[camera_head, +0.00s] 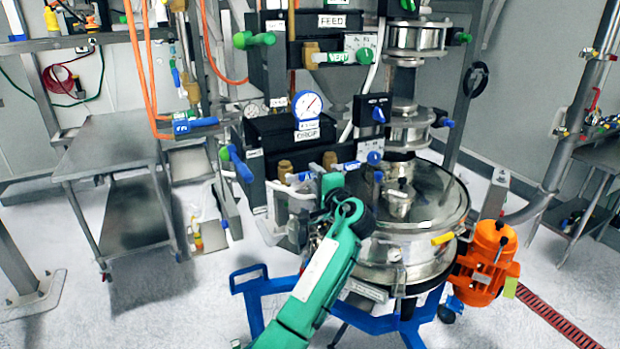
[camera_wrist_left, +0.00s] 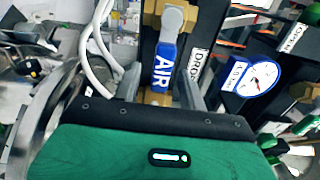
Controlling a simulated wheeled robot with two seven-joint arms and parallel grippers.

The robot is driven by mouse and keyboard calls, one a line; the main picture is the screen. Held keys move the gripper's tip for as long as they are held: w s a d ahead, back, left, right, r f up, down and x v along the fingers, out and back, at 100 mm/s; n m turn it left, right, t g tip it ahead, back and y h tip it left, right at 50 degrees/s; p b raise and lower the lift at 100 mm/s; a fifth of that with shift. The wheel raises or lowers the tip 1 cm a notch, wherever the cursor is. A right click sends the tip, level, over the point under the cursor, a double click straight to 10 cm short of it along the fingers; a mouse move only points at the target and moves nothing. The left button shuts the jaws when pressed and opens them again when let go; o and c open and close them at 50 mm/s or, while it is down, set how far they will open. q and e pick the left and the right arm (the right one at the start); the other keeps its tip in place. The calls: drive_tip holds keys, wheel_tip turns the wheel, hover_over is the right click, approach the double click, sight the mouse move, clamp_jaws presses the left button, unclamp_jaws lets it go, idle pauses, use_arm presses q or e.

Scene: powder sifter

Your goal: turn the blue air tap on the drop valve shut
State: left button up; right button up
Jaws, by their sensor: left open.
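The blue air tap handle (camera_wrist_left: 163,66), marked AIR, shows in the left wrist view below a grey pivot on a brass fitting (camera_wrist_left: 152,12). My left gripper (camera_wrist_left: 160,90) is open, with one grey finger on each side of the lower part of the handle. I cannot tell whether either finger touches it. In the head view my left gripper (camera_head: 292,200) is in front of the drop valve's black box (camera_head: 283,133), just below its brass fittings. There the gripper and arm hide most of the handle. My right gripper is not in view.
A round steel sifter (camera_head: 420,215) stands right beside my left forearm, with an orange motor (camera_head: 490,262) on its right. A blue-rimmed gauge (camera_head: 307,105) sits on top of the drop box. A white hose (camera_wrist_left: 100,50) runs close to the left finger. A steel cart (camera_head: 110,145) stands at left.

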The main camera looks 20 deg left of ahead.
use_arm(q)
drive_tip(key=b+v, duration=0.3)
drive_tip(key=v, duration=0.7)
drive_tip(key=shift+a, duration=0.15)
